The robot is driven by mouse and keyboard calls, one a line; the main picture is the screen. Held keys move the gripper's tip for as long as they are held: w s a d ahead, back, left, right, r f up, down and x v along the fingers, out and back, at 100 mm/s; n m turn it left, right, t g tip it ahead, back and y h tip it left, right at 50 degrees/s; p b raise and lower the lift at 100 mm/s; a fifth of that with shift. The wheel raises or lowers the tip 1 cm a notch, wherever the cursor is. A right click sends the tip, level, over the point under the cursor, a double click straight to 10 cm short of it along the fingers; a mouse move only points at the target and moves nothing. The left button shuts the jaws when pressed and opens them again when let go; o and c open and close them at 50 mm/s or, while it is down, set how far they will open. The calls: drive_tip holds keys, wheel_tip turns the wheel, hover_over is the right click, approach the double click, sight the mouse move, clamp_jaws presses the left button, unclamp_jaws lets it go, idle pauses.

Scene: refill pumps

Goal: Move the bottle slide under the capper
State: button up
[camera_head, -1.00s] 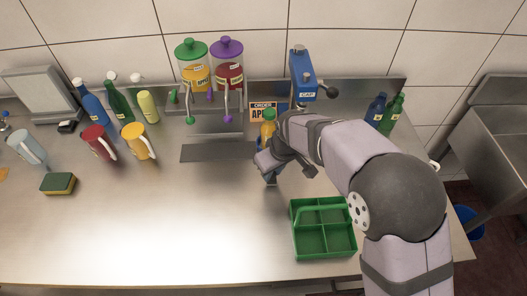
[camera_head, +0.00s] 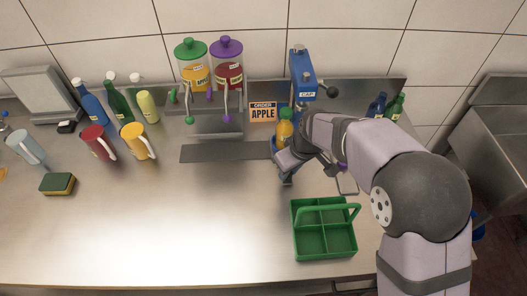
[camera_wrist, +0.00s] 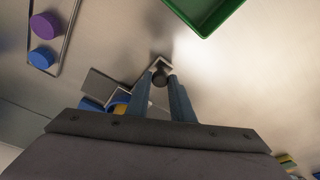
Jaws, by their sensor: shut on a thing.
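The bottle slide (camera_head: 276,150) is a small blue-and-grey carriage on a dark track (camera_head: 215,153). The blue capper (camera_head: 302,75), labelled CAP, stands behind and a little right of the bottle. My gripper (camera_head: 286,178) is in front of the slide, its tips partly hidden by the arm. The exact gap between bottle and capper head cannot be judged.
A green divided caddy (camera_head: 325,228) stands at front right. A tray with a purple cap (camera_wrist: 44,25) and a blue cap (camera_wrist: 41,58) lies near the arm. An APPLE order sign (camera_head: 263,112) and dispensers (camera_head: 226,70) stand behind.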

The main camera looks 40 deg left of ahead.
drive_tip(key=shift+w+d, duration=1.5)
drive_tip(key=o, duration=0.9)
drive_tip(key=shift+r, duration=0.1)
drive_tip(key=shift+b+v, duration=1.2)
drive_tip(key=shift+v, duration=2.35)
